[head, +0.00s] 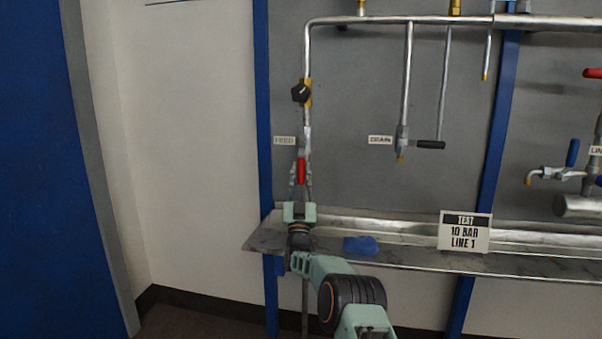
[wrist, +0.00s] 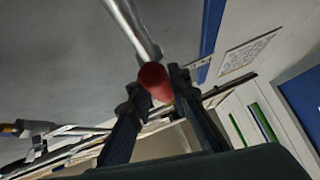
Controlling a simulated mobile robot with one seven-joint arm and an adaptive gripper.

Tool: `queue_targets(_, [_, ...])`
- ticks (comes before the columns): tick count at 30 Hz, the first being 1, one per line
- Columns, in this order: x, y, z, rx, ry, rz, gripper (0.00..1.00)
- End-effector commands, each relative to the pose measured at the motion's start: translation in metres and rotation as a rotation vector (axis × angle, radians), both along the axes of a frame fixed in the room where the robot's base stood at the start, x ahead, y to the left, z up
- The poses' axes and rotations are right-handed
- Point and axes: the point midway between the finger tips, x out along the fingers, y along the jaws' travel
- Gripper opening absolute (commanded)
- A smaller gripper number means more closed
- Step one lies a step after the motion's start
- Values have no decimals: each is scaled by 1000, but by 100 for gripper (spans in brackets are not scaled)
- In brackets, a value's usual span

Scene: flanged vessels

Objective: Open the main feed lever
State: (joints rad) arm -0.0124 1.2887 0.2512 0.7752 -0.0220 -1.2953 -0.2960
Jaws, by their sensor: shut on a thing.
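The feed lever has a red handle (head: 301,171) on the vertical pipe at the left, just below the FEED label (head: 284,141). It hangs down along the pipe. My gripper (head: 299,190) reaches up from below, with its fingers at the handle's lower part. In the wrist view the red handle (wrist: 155,82) shows end-on between the two dark fingertips of my gripper (wrist: 158,92), which are closed on it. The lever's valve body is partly hidden behind the handle and the fingers.
A black knob (head: 301,93) sits higher on the same pipe. The drain valve with a black handle (head: 430,145) is to the right. A metal shelf (head: 400,255) runs below, bearing a blue cloth (head: 361,245) and a sign (head: 465,232). Blue uprights flank the grey panel.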

Motion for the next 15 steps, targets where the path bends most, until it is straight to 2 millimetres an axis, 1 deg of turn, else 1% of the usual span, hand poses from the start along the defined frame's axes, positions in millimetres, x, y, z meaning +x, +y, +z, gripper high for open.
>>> queue_targets(3, [0,1,3,3,-2,4,0])
queue_targets(4, [0,1,3,3,-2,4,20])
queue_targets(8, [0,1,3,2,-1,4,34])
queue_targets(9, [0,1,2,2,-1,4,36])
queue_targets(15, [0,1,1,1,-1,2,36])
